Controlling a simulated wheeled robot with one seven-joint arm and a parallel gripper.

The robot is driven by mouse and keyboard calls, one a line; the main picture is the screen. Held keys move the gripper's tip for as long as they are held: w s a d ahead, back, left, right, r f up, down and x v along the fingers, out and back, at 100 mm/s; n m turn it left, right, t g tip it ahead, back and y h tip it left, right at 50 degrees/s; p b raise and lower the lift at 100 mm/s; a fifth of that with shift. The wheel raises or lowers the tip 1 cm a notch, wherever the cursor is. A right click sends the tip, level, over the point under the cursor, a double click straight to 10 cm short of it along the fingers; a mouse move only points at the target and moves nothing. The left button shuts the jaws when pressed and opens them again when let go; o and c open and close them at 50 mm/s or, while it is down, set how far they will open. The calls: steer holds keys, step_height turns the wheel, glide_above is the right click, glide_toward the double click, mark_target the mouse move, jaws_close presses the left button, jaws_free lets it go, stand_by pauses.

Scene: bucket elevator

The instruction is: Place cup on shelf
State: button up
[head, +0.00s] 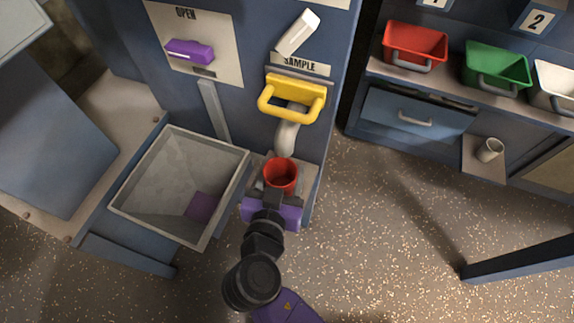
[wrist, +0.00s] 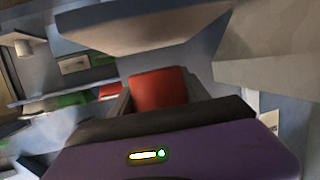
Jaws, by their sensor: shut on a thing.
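A red cup (head: 281,175) is upright below the grey spout (head: 287,138) on the blue machine. It also shows in the wrist view (wrist: 160,90). My gripper (head: 274,190) is shut on the cup, with a finger on either side of it in the wrist view. A small grey shelf (head: 309,172) juts from the machine around and under the cup. I cannot tell whether the cup's base touches this shelf. Another low shelf (head: 482,172) at the right carries a white cup (head: 489,150).
A yellow handle (head: 291,97) is just above the spout. A large grey bin (head: 165,178) stands close to my gripper's left. Red (head: 415,43) and green (head: 496,68) bins sit on a rack at the upper right. Floor (head: 385,230) is clear to the right.

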mark_target(284, 170)
steer(key=shift+w+d, duration=0.2)
steer(key=shift+w, duration=0.55)
steer(key=shift+w+d, duration=0.15)
steer(key=shift+w, duration=0.6)
steer(key=shift+w+f+b, duration=0.2)
steer(key=shift+f+b, duration=0.2)
steer(key=shift+f, duration=0.5)
steer(key=shift+w+f+b, duration=0.15)
steer(key=shift+f+b, duration=0.2)
steer(key=shift+f, duration=0.5)
steer(key=shift+f, duration=0.2)
steer(key=o, duration=1.4)
steer(key=shift+r, duration=0.1)
steer(key=shift+c, duration=0.2)
